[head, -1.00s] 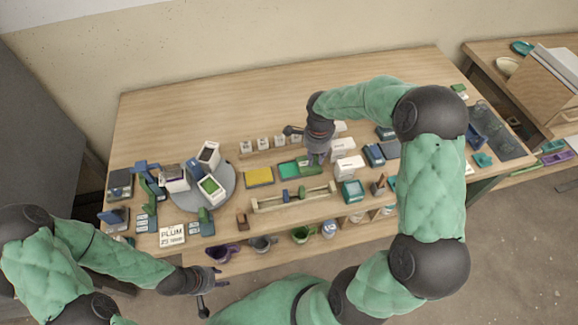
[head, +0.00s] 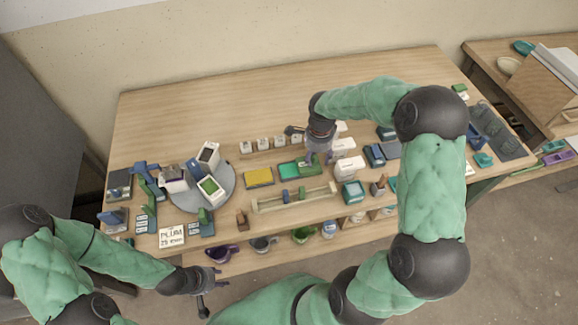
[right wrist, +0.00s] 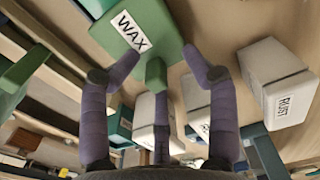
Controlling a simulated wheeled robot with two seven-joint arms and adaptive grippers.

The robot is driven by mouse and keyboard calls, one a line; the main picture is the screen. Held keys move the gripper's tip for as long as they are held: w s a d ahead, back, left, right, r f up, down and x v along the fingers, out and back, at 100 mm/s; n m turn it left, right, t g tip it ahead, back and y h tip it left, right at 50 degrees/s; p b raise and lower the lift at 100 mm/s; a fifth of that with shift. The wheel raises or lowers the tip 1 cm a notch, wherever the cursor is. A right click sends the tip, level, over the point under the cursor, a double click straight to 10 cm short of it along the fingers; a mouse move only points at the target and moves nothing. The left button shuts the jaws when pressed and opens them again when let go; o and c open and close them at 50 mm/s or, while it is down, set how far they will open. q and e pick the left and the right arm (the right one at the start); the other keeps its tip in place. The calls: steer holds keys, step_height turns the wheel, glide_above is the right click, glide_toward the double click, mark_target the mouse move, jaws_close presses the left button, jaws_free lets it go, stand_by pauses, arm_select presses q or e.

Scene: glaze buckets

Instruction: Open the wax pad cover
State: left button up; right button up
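The wax pad cover (right wrist: 143,28) is a dark green slab with a white WAX label and a small green tab in the right wrist view. In the head view the green pad (head: 288,170) shows a bright green face, with a darker green piece at its right end. My right gripper (head: 314,158) is over that right end. In the right wrist view its purple fingers (right wrist: 164,72) are spread around the tab, with gaps beside it; the gripper is open. My left gripper (head: 214,285) hangs in front of the table, away from the pad; its finger opening is unclear.
A yellow pad (head: 258,177) lies left of the green pad. A wooden rail (head: 295,198) stands in front. A white RUST box (right wrist: 275,78) and other boxes crowd the right side. A round grey turntable (head: 224,188) holds boxes at left. The table's back is clear.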

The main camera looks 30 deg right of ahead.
mark_target(317, 156)
steer(key=shift+s+a+f, duration=0.2)
steer(key=shift+s+f, duration=0.1)
steer(key=shift+s, duration=0.05)
steer(key=shift+w+d+r+p, duration=0.15)
steer(key=shift+r+p, duration=1)
steer(key=shift+r, duration=0.75)
steer(key=shift+w+r+p, duration=0.1)
steer(key=shift+r+p, duration=1)
steer(key=shift+r, duration=0.75)
